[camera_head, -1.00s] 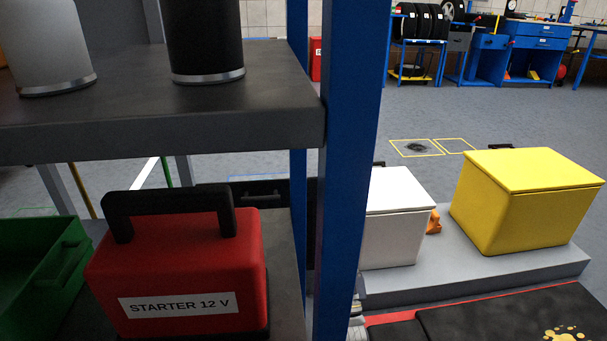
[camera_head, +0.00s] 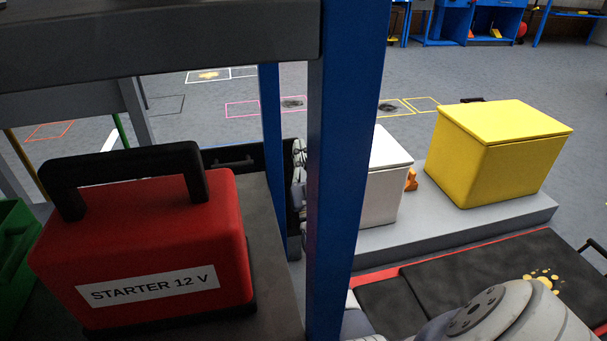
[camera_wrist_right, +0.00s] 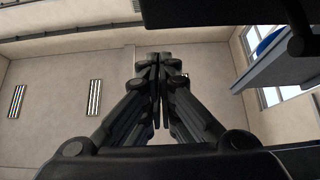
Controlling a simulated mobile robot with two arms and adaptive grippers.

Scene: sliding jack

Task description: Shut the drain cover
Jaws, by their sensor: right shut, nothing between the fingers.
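I cannot make out a drain cover for certain. In the head view, a dark round patch (camera_head: 388,107) lies on the floor inside a yellow outline, and another dark patch (camera_head: 292,103) lies inside a pink outline. They are too small to tell whether either is a drain or a stain. In the right wrist view my right gripper (camera_wrist_right: 153,60) is shut and empty, with ceiling and wall behind it. In the head view my pale arm shows at the bottom right; the gripper's fingers are not clear there. My left gripper does not show.
A shelf with a red starter box (camera_head: 150,240) and a green bin (camera_head: 18,245) fills the left, close by. A blue post (camera_head: 340,170) blocks the middle. A white box (camera_head: 380,185) and yellow box (camera_head: 500,155) stand on a grey platform (camera_head: 440,222). Open floor lies beyond.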

